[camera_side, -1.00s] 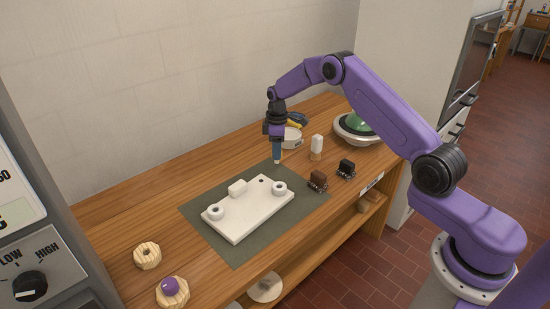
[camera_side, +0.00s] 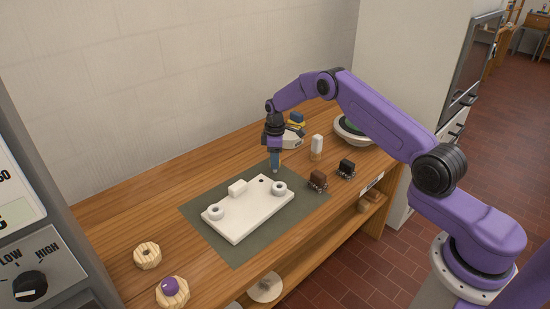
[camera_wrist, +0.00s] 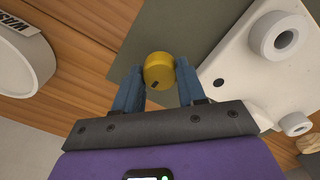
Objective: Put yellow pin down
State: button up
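My gripper (camera_wrist: 159,76) has its two blue fingers on either side of the yellow pin (camera_wrist: 158,71), seen end-on in the wrist view, and appears shut on it. In the side view my gripper (camera_side: 275,170) points down above the far edge of the dark green mat (camera_side: 235,250), behind the white plate (camera_side: 245,212). The pin is too small there to make out clearly. The plate has two raised rings, a block and a dark hole; it also shows at the right of the wrist view (camera_wrist: 250,80). I cannot tell whether the pin touches the mat.
A brown block (camera_side: 317,180) and a black block (camera_side: 346,168) stand right of the mat. A white-topped piece (camera_side: 317,143), a pale bin (camera_side: 292,141) and a round dish (camera_side: 342,134) are behind.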

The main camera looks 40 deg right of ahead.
jog(key=o, duration=0.3)
notch_tip(320, 180, up, 12)
jog(key=shift+r, duration=0.25)
dwell(0.3)
jog(key=s+a+r+n, duration=0.1)
jog(key=s+a+r, duration=0.4)
jog(key=s+a, duration=0.4)
jog(key=s+a+r+n, duration=0.1)
jog(key=s+a+r, duration=0.4)
jog(key=s+a, duration=0.4)
jog(key=s+d, duration=0.2)
jog(key=s, duration=1.3)
jog(key=s+d+n, duration=0.1)
jog(key=s+d, duration=0.1)
jog(key=s, duration=1.2)
jog(key=shift+s+d+r+n, duration=0.15)
jog(key=shift+s+d+n, duration=0.15)
jog(key=shift+s+d, duration=0.05)
